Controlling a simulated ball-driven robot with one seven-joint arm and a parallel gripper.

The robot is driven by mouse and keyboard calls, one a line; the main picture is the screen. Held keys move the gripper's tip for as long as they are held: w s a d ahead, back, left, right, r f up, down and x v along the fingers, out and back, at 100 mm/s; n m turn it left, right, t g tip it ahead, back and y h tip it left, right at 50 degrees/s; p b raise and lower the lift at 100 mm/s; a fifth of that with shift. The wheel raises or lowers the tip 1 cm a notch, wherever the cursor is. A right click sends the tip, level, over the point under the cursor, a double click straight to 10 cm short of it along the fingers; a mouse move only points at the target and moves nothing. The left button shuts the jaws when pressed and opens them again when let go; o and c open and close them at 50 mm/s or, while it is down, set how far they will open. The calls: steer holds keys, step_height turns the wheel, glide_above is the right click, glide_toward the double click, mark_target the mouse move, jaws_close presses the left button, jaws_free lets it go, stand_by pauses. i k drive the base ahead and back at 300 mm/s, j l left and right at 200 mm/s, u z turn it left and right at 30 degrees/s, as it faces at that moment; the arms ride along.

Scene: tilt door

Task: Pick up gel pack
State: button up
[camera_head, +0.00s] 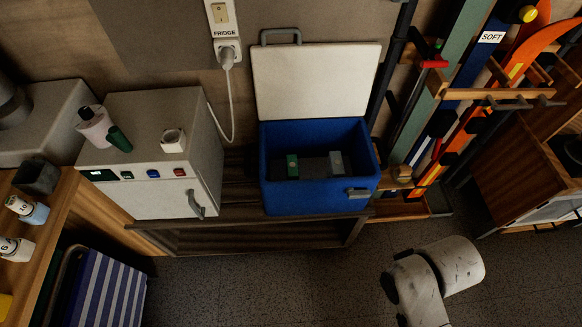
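No object is clearly recognisable as the gel pack. Inside the open blue cooler box (290,203) stand two small block-like items, a green one (292,166) with a pale mark on the left and a grey one (336,164) on the right. Either might be the gel pack; I cannot tell. The cooler's white lid (315,85) stands raised at the back. My scuffed white arm shows at the lower right, apart from the cooler. My gripper is out of view.
A small grey fridge (165,195), shut, stands left of the cooler with bottles and a small white item on top. Both rest on a low dark bench (250,240). A power cord hangs between them. Skis (430,150) and a rack stand right. Floor in front is clear.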

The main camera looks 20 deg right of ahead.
mark_target(292, 172)
steer(key=i+j+z, duration=0.1)
steer(key=i+z, duration=0.35)
steer(key=i, duration=0.6)
